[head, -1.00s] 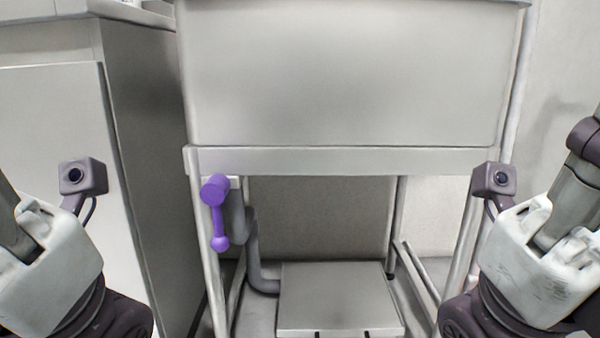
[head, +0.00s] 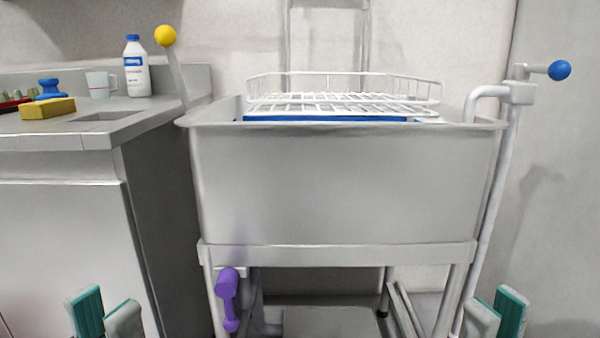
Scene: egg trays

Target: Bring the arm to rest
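My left gripper (head: 105,316) shows at the bottom left of the head view. Its two teal-and-grey fingers point up, with a narrow gap at their tips. My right gripper (head: 497,315) shows at the bottom right in the same pose, also with a small gap between its fingers. I see nothing between the fingers of either one. Both are apart from the sink and the counter. The rest of both arms lies below the picture.
A steel sink (head: 345,190) on legs stands ahead, with a white wire rack (head: 345,88) on top. A purple handle (head: 228,295) hangs under it.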

